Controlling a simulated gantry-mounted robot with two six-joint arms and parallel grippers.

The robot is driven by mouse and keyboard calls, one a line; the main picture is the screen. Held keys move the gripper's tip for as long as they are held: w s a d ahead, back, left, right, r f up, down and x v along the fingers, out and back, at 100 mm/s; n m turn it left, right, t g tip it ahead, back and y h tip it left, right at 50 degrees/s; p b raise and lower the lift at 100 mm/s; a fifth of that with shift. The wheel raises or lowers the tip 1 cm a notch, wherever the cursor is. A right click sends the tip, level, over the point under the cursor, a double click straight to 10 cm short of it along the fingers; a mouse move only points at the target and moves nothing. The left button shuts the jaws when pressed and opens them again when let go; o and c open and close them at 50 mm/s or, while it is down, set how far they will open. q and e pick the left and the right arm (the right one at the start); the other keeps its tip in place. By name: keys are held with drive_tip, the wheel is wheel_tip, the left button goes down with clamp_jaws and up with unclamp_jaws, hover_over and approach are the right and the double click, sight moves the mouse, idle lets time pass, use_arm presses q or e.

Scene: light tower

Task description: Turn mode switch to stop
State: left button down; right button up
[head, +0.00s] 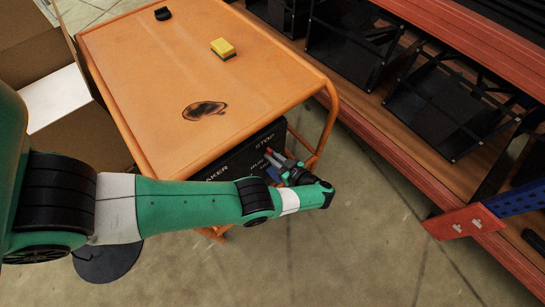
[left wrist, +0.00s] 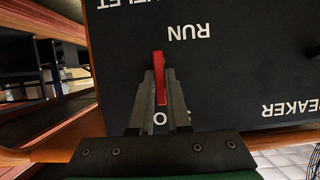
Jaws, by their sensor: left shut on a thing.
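The mode switch is a red lever (left wrist: 159,80) on a black panel (left wrist: 235,75), seen in the left wrist view. The lever points toward the white RUN label, which appears upside down. My left gripper (left wrist: 159,88) is shut on the lever, one finger on each side. A label on the opposite side from RUN is mostly hidden behind the fingers. In the head view the black panel (head: 238,157) is under the orange table top, with STOP readable near its upper edge. My left gripper (head: 272,158) reaches it near its right end.
The orange cart (head: 165,75) holds a yellow sponge (head: 223,48) and a small black object (head: 162,14); a dark stain marks its top. Shelving (head: 420,130) stands to the right, with floor between. Cardboard boxes (head: 35,45) are at the left.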

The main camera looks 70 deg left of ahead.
use_arm(q)
drive_tip(key=c, duration=0.9)
unclamp_jaws()
drive_tip(key=b+v, duration=0.2)
drive_tip(key=v, duration=0.9)
drive_tip(key=shift+w+d+r, duration=0.1)
drive_tip(key=shift+d+r, duration=0.05)
drive_tip(key=shift+d, duration=0.15)
